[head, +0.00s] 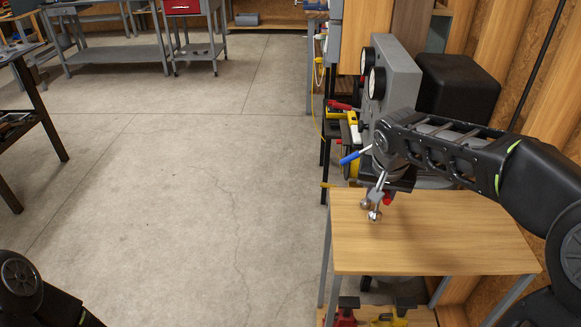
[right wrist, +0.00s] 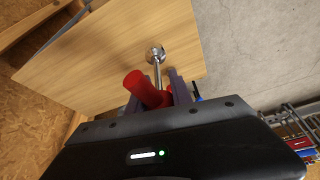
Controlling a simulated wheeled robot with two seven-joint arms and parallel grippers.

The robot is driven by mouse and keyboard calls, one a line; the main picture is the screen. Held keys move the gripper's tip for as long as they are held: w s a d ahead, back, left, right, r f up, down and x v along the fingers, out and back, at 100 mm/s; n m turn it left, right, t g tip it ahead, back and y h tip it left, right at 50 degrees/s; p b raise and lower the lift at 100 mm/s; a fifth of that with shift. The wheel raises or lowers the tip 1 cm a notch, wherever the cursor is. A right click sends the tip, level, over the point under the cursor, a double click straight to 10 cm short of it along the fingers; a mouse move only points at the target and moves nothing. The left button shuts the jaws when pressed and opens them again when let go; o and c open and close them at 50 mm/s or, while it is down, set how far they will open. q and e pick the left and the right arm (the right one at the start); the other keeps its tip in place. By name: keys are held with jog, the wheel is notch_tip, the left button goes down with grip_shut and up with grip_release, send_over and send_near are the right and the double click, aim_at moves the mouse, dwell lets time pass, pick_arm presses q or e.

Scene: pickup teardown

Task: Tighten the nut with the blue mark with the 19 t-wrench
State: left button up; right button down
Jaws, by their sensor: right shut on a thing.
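My right gripper (right wrist: 158,98) is shut on a T-wrench, whose steel shaft and round socket end (right wrist: 156,54) stick out from between the fingers. A thick red grip (right wrist: 134,84) shows beside the shaft. In the head view the bright socket end (head: 375,215) hangs over the wooden table top, with a second steel knob beside it. A blue handle (head: 350,158) sticks out to the left of the right wrist; I cannot tell whether it belongs to the held tool. No size marking is readable. No nut with a blue mark is in view. My left gripper is out of view.
A wooden-topped table (head: 450,240) lies under my right arm, its top bare. Behind stand a grey machine with dials (head: 397,75) and a black box (head: 458,85). Red and yellow tools lie on a lower shelf. Open concrete floor (head: 180,190) lies to the left.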

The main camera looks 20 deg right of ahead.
jog(key=w+a+f+n+y, duration=0.1)
jog(key=a+f+n, duration=0.1)
jog(key=a, duration=0.6)
jog(key=w+a+f+n+y+p, duration=0.1)
jog(key=a+n, duration=0.3)
jog(key=a, duration=0.4)
jog(key=shift+w+a+f+t, duration=0.3)
jog(key=shift+w+a+f, duration=0.15)
jog(key=shift+w, duration=0.2)
